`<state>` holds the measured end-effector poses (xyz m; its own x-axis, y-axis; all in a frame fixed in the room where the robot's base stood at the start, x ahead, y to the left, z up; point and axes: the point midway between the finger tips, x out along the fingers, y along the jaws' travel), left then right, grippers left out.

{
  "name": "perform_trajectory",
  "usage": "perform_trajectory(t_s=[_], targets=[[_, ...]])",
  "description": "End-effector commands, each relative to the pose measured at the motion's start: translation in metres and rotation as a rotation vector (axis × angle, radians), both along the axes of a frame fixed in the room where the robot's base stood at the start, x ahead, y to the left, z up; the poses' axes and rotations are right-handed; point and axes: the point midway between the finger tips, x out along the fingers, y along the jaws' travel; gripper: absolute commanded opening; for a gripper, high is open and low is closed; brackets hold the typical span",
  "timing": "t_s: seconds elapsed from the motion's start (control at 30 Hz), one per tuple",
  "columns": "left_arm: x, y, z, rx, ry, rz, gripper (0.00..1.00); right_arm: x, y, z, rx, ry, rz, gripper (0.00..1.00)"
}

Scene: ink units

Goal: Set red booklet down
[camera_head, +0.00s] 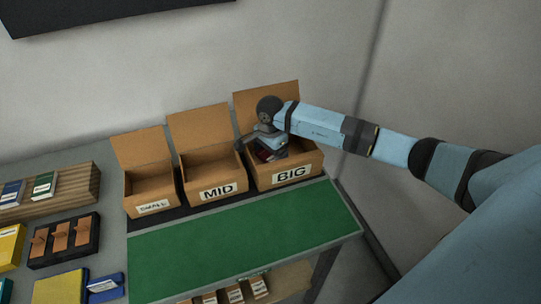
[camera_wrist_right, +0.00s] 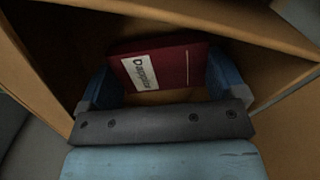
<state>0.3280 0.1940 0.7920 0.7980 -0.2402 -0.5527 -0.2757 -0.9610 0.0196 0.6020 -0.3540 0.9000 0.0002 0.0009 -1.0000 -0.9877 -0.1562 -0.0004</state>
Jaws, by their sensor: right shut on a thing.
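The red booklet (camera_wrist_right: 185,66) shows in the right wrist view between the two blue fingers of my right gripper (camera_wrist_right: 164,85), which is shut on it. It has a white label on its cover. In the head view the red booklet (camera_head: 264,155) is mostly hidden by my right gripper (camera_head: 268,148). They are inside the cardboard box marked BIG (camera_head: 291,174), below its rim. Whether the booklet touches the box floor cannot be told. My left gripper is not in view.
Open boxes marked MID (camera_head: 217,192) and SMALL (camera_head: 153,207) stand left of the BIG box and look empty. A bare green mat (camera_head: 240,232) lies in front. A wooden rack (camera_head: 80,191), a black tray (camera_head: 88,252) and booklets (camera_head: 60,286) are at left. A wall stands behind.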

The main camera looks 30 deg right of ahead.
Motion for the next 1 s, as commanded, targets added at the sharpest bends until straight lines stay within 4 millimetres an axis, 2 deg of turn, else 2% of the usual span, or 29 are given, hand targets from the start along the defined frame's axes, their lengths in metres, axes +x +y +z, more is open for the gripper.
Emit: perform_trajectory(t_s=[0.1, 0.47, 0.5, 0.53, 0.83, 0.93, 1.0], targets=[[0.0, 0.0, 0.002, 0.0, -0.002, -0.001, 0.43, 0.0, 0.0, -0.015, 0.0, 0.001, 0.0, 0.66], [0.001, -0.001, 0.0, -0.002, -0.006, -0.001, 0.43, 0.0, 0.0, -0.02, -0.001, -0.001, 0.001, 0.66], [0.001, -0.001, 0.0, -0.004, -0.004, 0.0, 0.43, 0.0, 0.0, -0.02, -0.001, -0.002, 0.001, 0.92], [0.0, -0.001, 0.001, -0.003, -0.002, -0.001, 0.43, 0.0, 0.0, -0.019, -0.001, -0.002, 0.0, 0.99], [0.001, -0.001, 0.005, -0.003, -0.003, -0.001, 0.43, 0.0, 0.0, -0.015, 0.0, -0.001, 0.0, 1.0], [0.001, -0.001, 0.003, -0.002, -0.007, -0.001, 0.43, 0.001, -0.001, -0.006, -0.001, -0.004, 0.001, 1.0], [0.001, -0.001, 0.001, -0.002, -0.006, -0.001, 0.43, 0.001, -0.001, 0.006, 0.0, -0.005, 0.001, 1.0]])
